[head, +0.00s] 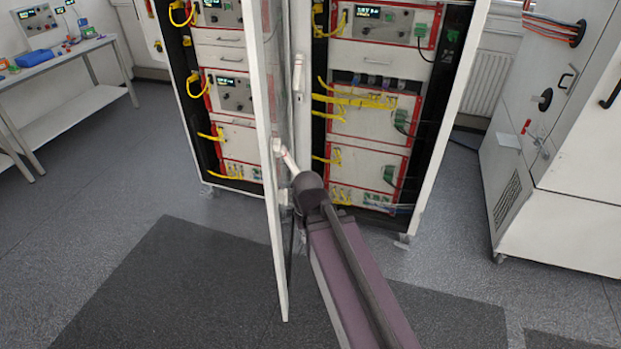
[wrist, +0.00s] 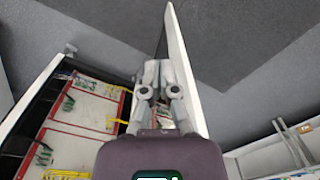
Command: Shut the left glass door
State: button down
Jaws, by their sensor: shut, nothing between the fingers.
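The left glass door (head: 273,210) stands open, swung out from the cabinet and seen nearly edge-on in the head view. In the wrist view its white-edged panel (wrist: 185,70) runs upward just right of my fingers. My gripper (head: 281,150) is shut and empty, on the right side of the door at about mid-height. In the wrist view the fingertips (wrist: 157,68) are close beside the panel; I cannot tell whether they touch it. The cabinet (head: 437,150) stands behind, with instrument racks and yellow cables in both bays.
A white handle (head: 298,75) shows near the cabinet's middle. A large white cabinet (head: 570,150) stands at the right. A bench (head: 60,60) with small devices is at the left. The floor left of the door is clear, with a dark mat (head: 170,290) in front.

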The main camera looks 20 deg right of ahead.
jog(key=w+d+r+m+t+y, duration=0.1)
jog(key=w+d+r+t+y, duration=0.1)
jog(key=w+d+r+y, duration=0.4)
jog(key=w+d+r+m+t+y+p, duration=0.1)
jog(key=w+d+r+y, duration=0.5)
jog(key=d, duration=0.6)
jog(key=shift+w+m+t, duration=0.15)
jog(key=shift+m+t, duration=0.45)
jog(key=shift+m, duration=0.2)
jog(key=shift+a, duration=0.1)
jog(key=b+x, duration=0.5)
jog(key=x, duration=0.9)
jog(key=shift+b, duration=0.35)
